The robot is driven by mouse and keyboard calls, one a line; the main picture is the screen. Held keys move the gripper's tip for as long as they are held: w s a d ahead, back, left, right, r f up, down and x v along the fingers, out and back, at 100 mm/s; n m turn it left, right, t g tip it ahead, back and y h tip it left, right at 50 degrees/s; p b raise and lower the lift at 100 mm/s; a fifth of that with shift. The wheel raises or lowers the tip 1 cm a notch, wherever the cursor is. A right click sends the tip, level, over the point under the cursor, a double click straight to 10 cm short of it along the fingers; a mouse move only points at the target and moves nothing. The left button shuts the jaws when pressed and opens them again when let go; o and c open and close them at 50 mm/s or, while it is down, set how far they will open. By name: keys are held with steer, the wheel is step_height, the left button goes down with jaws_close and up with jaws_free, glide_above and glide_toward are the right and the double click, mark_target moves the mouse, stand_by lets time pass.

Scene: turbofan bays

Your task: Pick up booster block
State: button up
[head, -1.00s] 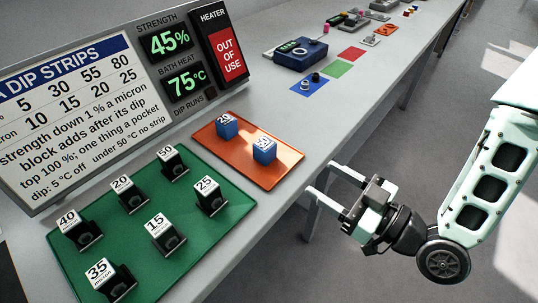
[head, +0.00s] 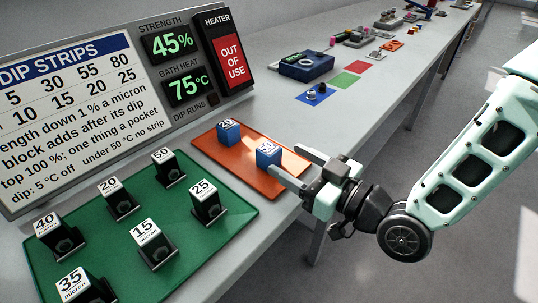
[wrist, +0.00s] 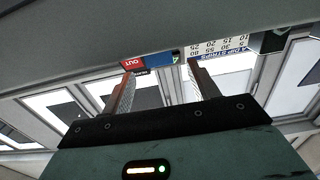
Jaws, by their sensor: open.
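Two blue blocks with white number labels stand on the orange tray (head: 208,143). The farther block (head: 227,134) reads 20; the nearer block (head: 267,156) has a label I cannot read surely. My gripper (head: 286,159) is open and empty. Its fingers point left at the nearer block, one fingertip overlapping the block's lower front, the other just right of it. I cannot tell whether they straddle or touch it. In the wrist view, the two fingers (wrist: 158,88) are spread, with no block clearly visible between them.
A green tray (head: 215,240) holds several black-and-white numbered blocks in front left. The dip strips board (head: 75,120) and out-of-use heater (head: 231,58) stand behind. A dark blue device (head: 308,67) and coloured mats lie farther along the bench.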

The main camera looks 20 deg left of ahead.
steer(key=x, duration=0.5)
steer(key=shift+p, duration=0.4)
steer(key=shift+d, duration=0.1)
steer(key=c, duration=1.1)
steer(key=shift+r, duration=0.1)
